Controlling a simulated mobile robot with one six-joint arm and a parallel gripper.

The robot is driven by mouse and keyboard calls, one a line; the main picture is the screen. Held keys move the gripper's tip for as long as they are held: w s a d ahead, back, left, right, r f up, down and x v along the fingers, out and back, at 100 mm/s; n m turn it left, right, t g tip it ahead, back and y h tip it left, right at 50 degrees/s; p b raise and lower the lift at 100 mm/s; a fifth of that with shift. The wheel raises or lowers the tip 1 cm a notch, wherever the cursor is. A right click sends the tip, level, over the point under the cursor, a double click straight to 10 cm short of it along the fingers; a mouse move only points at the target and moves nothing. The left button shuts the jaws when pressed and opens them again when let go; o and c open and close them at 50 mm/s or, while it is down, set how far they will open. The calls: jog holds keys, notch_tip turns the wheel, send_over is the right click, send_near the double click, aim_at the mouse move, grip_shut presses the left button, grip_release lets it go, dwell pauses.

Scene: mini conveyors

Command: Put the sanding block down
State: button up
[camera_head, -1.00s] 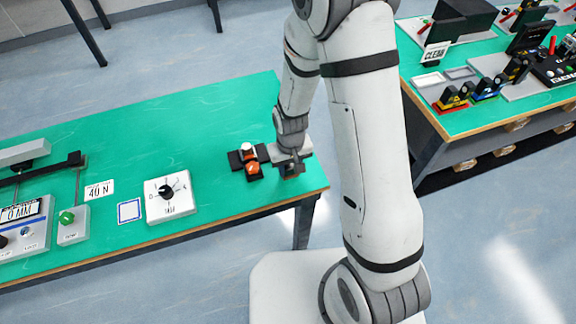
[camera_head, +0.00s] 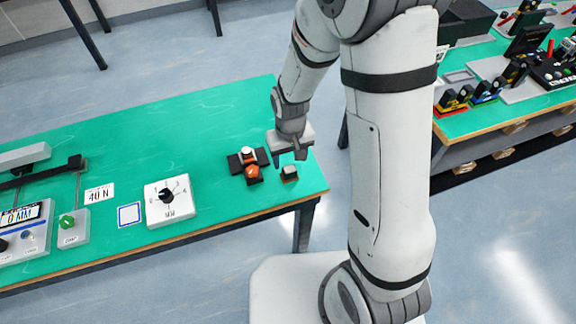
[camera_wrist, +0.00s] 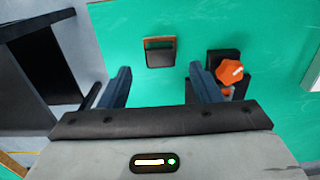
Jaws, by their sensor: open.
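A black fixture with an orange knob (camera_head: 253,171) stands just left of the block; the knob (camera_wrist: 229,71) is near the right finger in the wrist view. A white dial box (camera_head: 169,201) stands farther left. Bare green surface lies between. The table's right edge is close.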

aim_at(290, 170)
jog(key=s+d+r+m+t, duration=0.1)
jog(key=s+d+r, duration=0.15)
jog(key=r, duration=0.55)
jog(key=s+d+r+m, duration=0.15)
jog(key=d+r, duration=0.25)
jog(key=r, duration=0.4)
jog(key=s+d+r+t, duration=0.1)
jog(key=s+d+r, duration=0.4)
jog(key=s, duration=0.3)
jog(key=shift+d+r+m+t, duration=0.2)
jog(key=shift+r+m+t, duration=0.15)
jog(key=shift+t, duration=0.05)
jog(key=shift+c, duration=0.5)
